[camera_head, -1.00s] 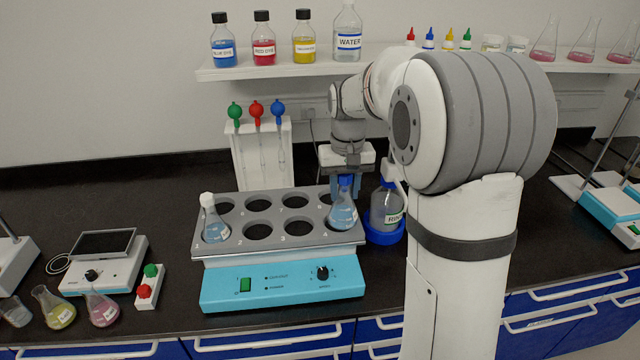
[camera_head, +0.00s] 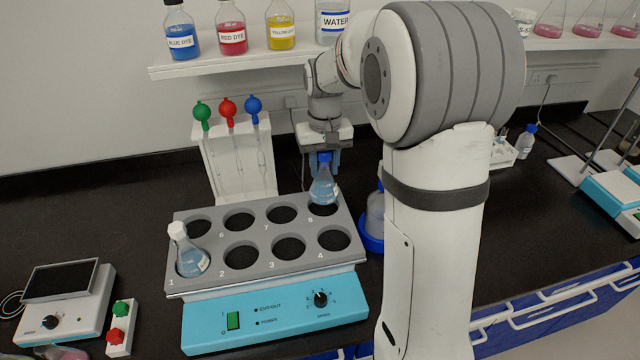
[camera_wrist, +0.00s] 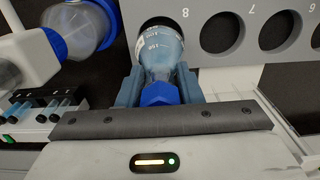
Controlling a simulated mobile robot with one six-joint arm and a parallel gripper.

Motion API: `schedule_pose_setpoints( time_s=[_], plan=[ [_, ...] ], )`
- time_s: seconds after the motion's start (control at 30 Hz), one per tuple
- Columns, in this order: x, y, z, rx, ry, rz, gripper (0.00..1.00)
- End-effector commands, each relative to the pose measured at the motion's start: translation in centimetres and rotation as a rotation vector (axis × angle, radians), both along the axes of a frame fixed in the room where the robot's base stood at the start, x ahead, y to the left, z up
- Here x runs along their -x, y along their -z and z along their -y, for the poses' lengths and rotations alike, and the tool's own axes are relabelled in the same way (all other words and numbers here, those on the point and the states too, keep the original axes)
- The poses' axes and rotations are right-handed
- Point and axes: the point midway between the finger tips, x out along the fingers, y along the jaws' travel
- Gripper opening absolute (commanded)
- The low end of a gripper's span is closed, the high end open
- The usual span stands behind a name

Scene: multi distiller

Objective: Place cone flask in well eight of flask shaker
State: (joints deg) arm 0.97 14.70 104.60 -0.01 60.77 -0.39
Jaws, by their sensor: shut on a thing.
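A cone flask (camera_head: 323,187) with a blue cap and pale blue liquid is held upright in my gripper (camera_head: 324,160). My gripper is shut on it near the neck. The flask is at well eight (camera_head: 324,209), at the back right of the grey flask shaker (camera_head: 265,225). Its base overlaps the well's opening; I cannot tell how deep it sits. In the wrist view the flask (camera_wrist: 160,58) lies between the gripper's fingers (camera_wrist: 158,90), over the hole marked 8. Another flask (camera_head: 190,257) with a white cap stands in well one.
A bottle with a blue base (camera_head: 372,215) stands close to the shaker's right side. A pipette stand (camera_head: 235,160) is behind the shaker. A shelf (camera_head: 230,62) with dye bottles is above. A balance (camera_head: 62,300) is at the left.

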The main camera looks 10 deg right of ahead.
Motion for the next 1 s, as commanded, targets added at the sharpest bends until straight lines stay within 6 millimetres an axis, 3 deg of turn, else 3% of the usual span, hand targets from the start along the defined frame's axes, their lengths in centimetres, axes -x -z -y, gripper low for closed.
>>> schedule_pose_setpoints(
  time_s=[0.4,0.63,0.67,0.9,1.0],
  plan=[
    [0.0,4.7,-0.2,0.000,-0.005,0.000,0.00],
    [0.0,5.0,-0.3,0.000,-0.005,0.002,0.00],
    [0.0,5.0,-0.3,0.000,-0.005,0.001,0.35],
    [0.0,5.0,-0.3,0.000,-0.006,0.001,0.55],
    [0.0,4.9,-0.3,0.000,-0.006,0.001,0.56]
  ],
)
